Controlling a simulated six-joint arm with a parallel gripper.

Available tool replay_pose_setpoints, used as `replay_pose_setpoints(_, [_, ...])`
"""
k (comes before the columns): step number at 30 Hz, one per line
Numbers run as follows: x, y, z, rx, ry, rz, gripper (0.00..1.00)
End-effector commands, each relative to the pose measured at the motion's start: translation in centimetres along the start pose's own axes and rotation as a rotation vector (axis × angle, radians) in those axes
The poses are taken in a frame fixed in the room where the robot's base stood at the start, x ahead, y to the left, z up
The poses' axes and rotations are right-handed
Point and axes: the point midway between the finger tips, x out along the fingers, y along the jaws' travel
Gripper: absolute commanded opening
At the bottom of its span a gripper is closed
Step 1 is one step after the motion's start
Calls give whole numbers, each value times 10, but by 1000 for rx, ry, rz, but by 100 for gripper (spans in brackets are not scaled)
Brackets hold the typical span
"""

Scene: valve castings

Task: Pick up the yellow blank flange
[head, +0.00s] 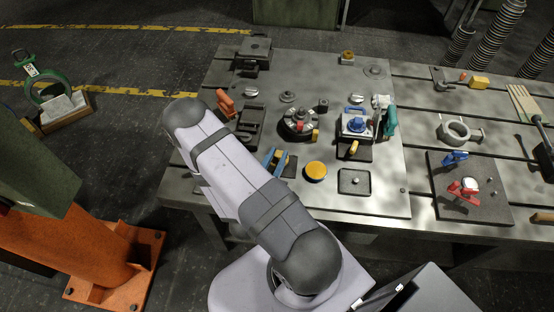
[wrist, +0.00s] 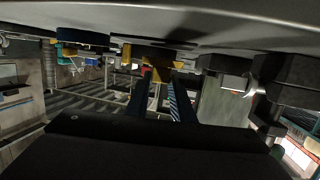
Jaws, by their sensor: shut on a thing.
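A round, flat yellow disc, which looks like the yellow blank flange (head: 316,171), shows uncovered on the bench in the head view, left of a small square tray. In the wrist view my gripper (wrist: 160,80) is shut on a yellow piece (wrist: 158,62) at its fingertips. Whether this piece is the same flange I cannot tell.
Dark hexagonal parts (wrist: 285,80) stand at right in the wrist view. Bare bench (head: 330,75) lies farther back.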

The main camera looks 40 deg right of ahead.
Motion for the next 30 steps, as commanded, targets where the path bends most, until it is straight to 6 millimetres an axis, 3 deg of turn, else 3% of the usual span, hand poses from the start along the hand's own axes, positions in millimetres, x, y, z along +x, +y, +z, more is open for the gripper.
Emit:
replay_pose_setpoints(15, [-14,0,-69,0,3,0,0])
replay_pose_setpoints(21, [-16,0,-80,-1,3,0,0])
replay_pose_setpoints(30, [-15,-3,-81,-4,1,-14,0])
